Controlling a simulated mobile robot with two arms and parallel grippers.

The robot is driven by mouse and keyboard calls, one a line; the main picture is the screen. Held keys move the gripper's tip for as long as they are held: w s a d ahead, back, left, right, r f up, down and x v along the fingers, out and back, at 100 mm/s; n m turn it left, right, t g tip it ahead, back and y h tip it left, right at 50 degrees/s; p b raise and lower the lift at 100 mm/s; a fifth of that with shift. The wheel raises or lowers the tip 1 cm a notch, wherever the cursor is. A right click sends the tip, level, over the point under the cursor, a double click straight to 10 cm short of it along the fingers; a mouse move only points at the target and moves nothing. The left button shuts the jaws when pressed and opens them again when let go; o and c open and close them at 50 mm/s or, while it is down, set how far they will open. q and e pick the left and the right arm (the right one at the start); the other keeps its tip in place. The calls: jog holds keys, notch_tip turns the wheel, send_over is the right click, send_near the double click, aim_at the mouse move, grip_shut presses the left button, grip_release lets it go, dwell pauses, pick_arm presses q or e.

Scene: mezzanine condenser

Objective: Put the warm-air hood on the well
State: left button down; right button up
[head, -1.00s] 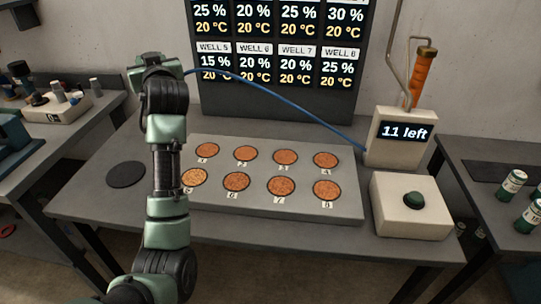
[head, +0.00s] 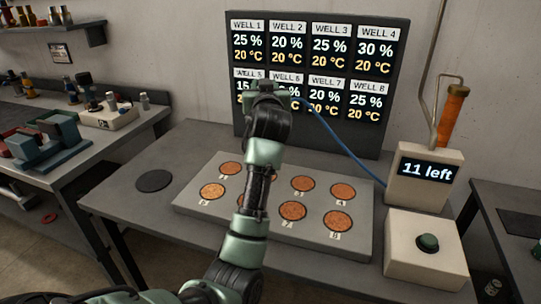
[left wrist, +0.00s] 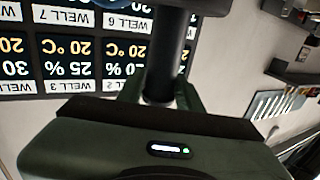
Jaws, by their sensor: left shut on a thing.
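My left gripper (head: 268,86) is raised in front of the lower part of the readout board, above and behind the well plate (head: 317,201). In the left wrist view the gripper (left wrist: 160,92) is shut on a dark cylinder (left wrist: 166,55), which I take to be part of the warm-air hood. The rest of the hood is hidden in the head view. A blue hose (head: 345,145) runs from the gripper to the white box. The plate has several round copper-coloured wells in two rows, such as well 8 (head: 337,221). My arm hides some middle wells. My right gripper is not in view.
The board (head: 320,60) shows well percentages and 20 °C readings. The white box (head: 425,178) reads "11 left" and has an orange handle (head: 452,115) above it. A black disc (head: 154,181) lies left of the plate.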

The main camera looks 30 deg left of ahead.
pick_arm(q)
notch_tip(320, 180, down, 12)
jog(key=shift+r, duration=0.1)
notch_tip(320, 180, down, 5)
jog(key=shift+r, duration=0.1)
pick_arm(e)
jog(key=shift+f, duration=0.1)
pick_arm(q)
jog(key=shift+f+b, duration=0.2)
jog(key=shift+b, duration=0.15)
jog(key=c, duration=0.9)
grip_release()
jog(key=shift+c, duration=0.2)
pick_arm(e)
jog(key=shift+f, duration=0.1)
